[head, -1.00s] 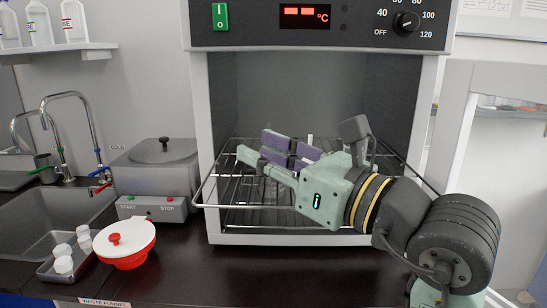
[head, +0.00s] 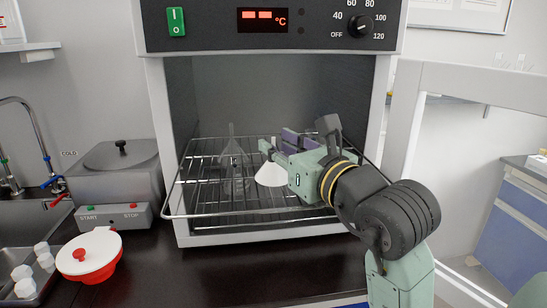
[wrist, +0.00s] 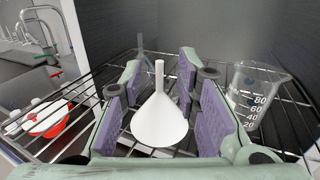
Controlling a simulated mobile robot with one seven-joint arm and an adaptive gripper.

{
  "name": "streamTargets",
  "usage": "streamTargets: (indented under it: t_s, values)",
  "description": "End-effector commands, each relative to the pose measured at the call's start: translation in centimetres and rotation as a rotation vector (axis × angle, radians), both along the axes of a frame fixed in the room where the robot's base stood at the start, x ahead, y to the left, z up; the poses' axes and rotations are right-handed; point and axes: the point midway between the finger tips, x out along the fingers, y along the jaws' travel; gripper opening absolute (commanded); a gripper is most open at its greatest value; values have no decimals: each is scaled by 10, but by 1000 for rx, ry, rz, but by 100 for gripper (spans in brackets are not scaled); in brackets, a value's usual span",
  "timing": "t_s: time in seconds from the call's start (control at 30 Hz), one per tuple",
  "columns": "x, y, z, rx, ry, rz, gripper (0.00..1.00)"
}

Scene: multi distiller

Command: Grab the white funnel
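The white funnel (head: 271,176) stands mouth down, stem up, on the wire rack inside the open oven. In the wrist view the funnel (wrist: 159,125) sits between the two purple finger pads of my gripper (wrist: 165,105), with visible gaps on both sides. My gripper (head: 277,147) is open and reaches into the oven from the right. In the head view it hides the funnel's upper right part.
A graduated beaker (wrist: 252,95) stands to the right in the wrist view. The oven's side walls (head: 178,100) bound the space. A red and white waste funnel (head: 90,255) is outside.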

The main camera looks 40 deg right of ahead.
Motion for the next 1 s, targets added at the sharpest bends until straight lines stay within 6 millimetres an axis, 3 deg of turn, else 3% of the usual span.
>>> streamTargets:
  t_s: [0.2, 0.43, 0.87, 1.0]
  values:
    - [23, -4, 1, 1, 0, 0, 29]
    - [24, -4, -1, 0, 1, -1, 29]
    - [24, -4, -1, 0, 1, 0, 1]
    - [24, -4, -1, 0, 1, 0, 0]
